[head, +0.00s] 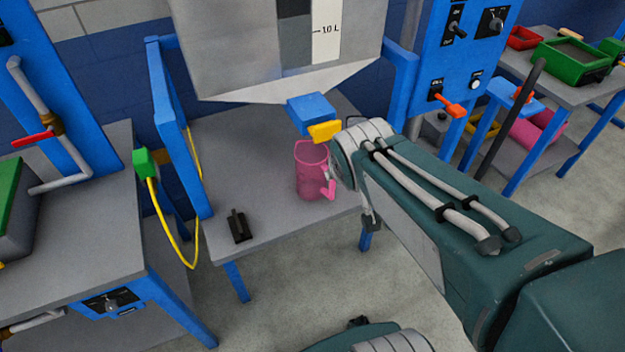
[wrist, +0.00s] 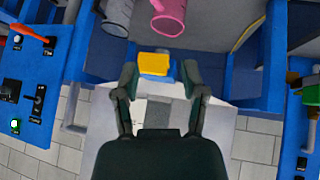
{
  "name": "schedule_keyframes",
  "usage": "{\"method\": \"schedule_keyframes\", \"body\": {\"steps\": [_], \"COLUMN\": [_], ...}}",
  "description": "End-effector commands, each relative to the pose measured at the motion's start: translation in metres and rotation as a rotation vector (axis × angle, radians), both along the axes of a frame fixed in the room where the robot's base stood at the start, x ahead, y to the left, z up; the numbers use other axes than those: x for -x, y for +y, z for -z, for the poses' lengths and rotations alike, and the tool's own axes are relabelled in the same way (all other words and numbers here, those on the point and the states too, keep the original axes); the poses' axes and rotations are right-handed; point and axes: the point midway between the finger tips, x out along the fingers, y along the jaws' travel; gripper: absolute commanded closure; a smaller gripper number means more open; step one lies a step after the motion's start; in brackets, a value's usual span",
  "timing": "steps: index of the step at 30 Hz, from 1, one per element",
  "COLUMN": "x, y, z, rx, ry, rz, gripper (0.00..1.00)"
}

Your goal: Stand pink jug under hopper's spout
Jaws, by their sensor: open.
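The translucent pink jug (head: 309,178) stands upright on the grey bench, near its front edge, its handle toward the lower right. It also shows at the top of the wrist view (wrist: 172,12), cut by the frame. The hopper (head: 270,60) has a blue spout (head: 308,112) with a yellow tab (head: 324,131). The jug appears below the spout in the head view; I cannot tell if it is directly under it. My gripper (wrist: 160,78) is open and empty, its fingers appearing either side of the yellow tab (wrist: 154,64). My arm mostly hides the gripper in the head view.
A grey cylindrical vessel (wrist: 117,14) stands beside the jug in the wrist view. A small black block (head: 239,226) lies on the bench at front left. Blue posts (head: 180,125) flank the bench. Bare bench top (head: 235,160) lies left of the jug.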

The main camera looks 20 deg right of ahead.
Motion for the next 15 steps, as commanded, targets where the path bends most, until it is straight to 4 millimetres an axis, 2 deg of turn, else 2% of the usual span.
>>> {"method": "schedule_keyframes", "body": {"steps": [1,3,7,10,15], "x": [0.015,0.037,0.069,0.081,0.083], "y": [0.017,0.036,0.062,0.071,0.073], "z": [-0.009,-0.014,-0.02,-0.021,-0.021], "rx": [-0.037,-0.093,-0.172,-0.2,-0.206], "ry": [0.012,0.048,0.105,0.129,0.137], "rz": [-0.011,-0.023,-0.054,-0.068,-0.069], "gripper": [0.45,0.45,0.45,0.45,0.45]}}
